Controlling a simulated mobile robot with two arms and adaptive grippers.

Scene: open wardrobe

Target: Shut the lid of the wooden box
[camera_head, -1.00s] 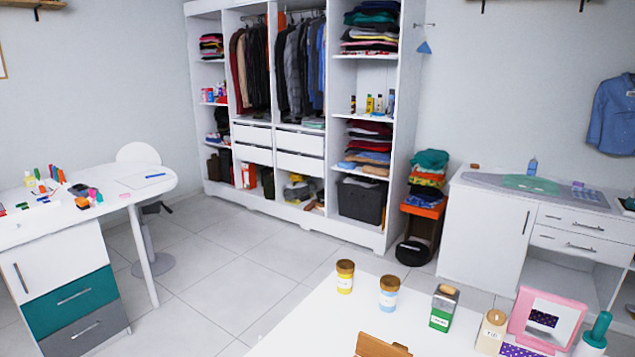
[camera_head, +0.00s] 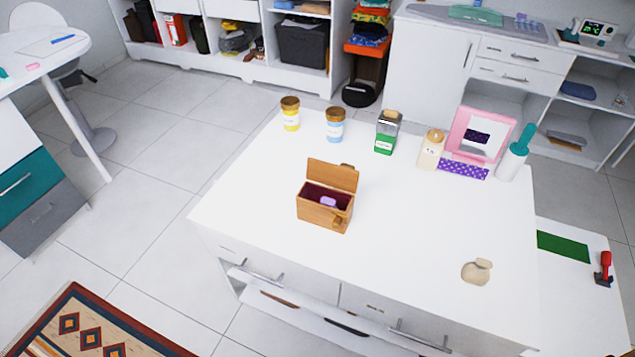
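The wooden box (camera_head: 322,212) stands on the white table near its left side, in the head view. Its lid (camera_head: 333,174) is raised, tilted up along the far side, and a small latch shows on the front right. The inside is dark red and holds a small lilac item (camera_head: 328,201). Neither of my grippers is in view.
On the white table (camera_head: 420,225), several jars, a pink-framed mirror (camera_head: 480,133) and a white bottle with a teal top (camera_head: 516,153) stand along the back. A beige lump (camera_head: 477,271) lies at the front right. The table around the box is clear.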

